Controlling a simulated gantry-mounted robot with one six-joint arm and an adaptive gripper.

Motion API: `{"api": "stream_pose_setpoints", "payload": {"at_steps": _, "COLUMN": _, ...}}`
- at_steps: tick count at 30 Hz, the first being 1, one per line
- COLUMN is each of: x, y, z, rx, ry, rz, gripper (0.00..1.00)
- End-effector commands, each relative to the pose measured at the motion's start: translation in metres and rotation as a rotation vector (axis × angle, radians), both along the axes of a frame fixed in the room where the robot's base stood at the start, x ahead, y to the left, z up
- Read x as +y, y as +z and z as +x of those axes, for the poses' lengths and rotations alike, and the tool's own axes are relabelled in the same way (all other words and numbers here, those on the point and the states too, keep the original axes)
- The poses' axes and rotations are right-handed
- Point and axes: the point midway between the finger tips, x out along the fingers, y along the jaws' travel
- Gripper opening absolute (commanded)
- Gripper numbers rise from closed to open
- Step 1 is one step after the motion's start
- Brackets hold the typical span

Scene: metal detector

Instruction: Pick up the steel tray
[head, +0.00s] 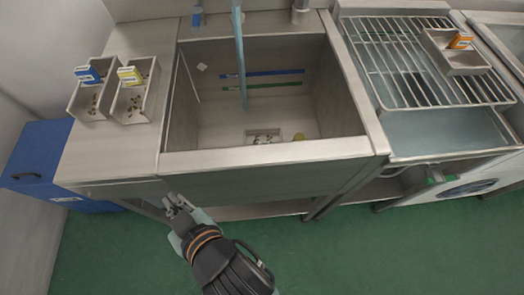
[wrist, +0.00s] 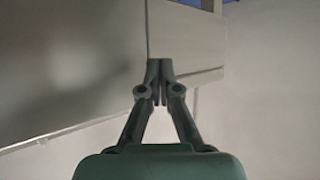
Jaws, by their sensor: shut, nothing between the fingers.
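Two small steel trays stand side by side on the left counter in the head view, the left tray (head: 74,104) with a blue-and-white box and the right tray (head: 121,113) with a yellow-and-white box. Both hold small loose pieces. A third steel tray (head: 437,46) sits on the wire rack at the right with an orange box in it. My gripper (head: 173,201) is in front of the sink unit's front face, below the counter edge and apart from all trays. In the wrist view its fingers (wrist: 160,64) are closed together with nothing between them. No tray is recognizable there.
The deep sink (head: 265,156) holds a few small items on its floor, and a pale-blue vertical strip crosses in front of it. A wire rack (head: 395,62) covers the right basin. A blue cabinet (head: 38,160) stands at far left. The green floor (head: 120,255) in front is open.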

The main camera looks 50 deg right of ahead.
Motion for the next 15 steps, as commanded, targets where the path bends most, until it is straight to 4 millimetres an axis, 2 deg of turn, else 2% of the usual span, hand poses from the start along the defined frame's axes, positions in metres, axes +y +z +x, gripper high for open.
{"api": "stream_pose_setpoints", "payload": {"at_steps": 6, "x": 0.0, "y": -0.0005, "z": 0.0, "rx": 0.0, "ry": 0.0, "rz": 0.0, "gripper": 0.02}}
{"api": "stream_pose_setpoints", "payload": {"at_steps": 15, "x": 0.0, "y": -0.0004, "z": 0.0, "rx": 0.0, "ry": 0.0, "rz": 0.0, "gripper": 0.52}}
